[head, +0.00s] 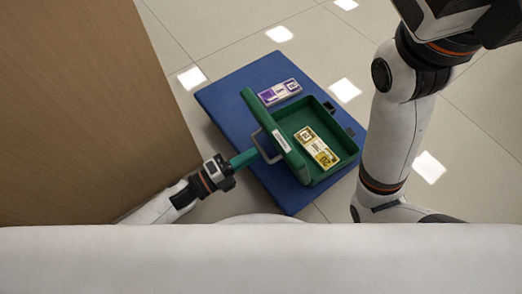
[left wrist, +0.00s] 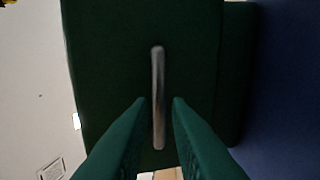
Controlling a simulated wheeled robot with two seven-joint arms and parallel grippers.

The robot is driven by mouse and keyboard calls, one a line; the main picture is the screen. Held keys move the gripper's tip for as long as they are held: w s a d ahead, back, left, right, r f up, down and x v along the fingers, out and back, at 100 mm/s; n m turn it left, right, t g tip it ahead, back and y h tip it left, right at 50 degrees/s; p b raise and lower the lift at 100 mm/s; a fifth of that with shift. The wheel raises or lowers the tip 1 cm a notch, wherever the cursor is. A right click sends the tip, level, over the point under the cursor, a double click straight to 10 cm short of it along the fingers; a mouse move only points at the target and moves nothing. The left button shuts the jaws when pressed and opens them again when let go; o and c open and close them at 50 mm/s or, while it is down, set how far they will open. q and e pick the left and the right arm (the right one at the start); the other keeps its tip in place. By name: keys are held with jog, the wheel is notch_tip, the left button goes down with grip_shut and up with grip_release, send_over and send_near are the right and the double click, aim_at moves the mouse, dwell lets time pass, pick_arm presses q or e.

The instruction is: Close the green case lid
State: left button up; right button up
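The green case (head: 335,172) stands open on a blue surface. Its green lid (head: 262,118) is raised on the case's left side, roughly upright, and carries a metal handle (head: 266,147) on its outer face. My left gripper (head: 255,154) is at the lid's outer side with its green fingers at the handle. In the left wrist view the handle (left wrist: 158,75) lies between the two open fingers (left wrist: 158,101), with a gap visible on both sides. A yellow banknote bundle (head: 318,148) lies in the case. My right gripper is not visible; only part of that arm shows.
The blue tabletop (head: 226,98) has bare room left of and behind the case. A purple banknote bundle (head: 279,92) lies on it behind the case. A wooden panel (head: 85,110) stands at the left, close to my left arm. Tiled floor surrounds the table.

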aim_at(261, 149)
pick_arm(q)
jog(key=shift+b+x, duration=0.45)
jog(key=shift+x, duration=1.6)
jog(key=shift+r, duration=0.1)
grip_shut()
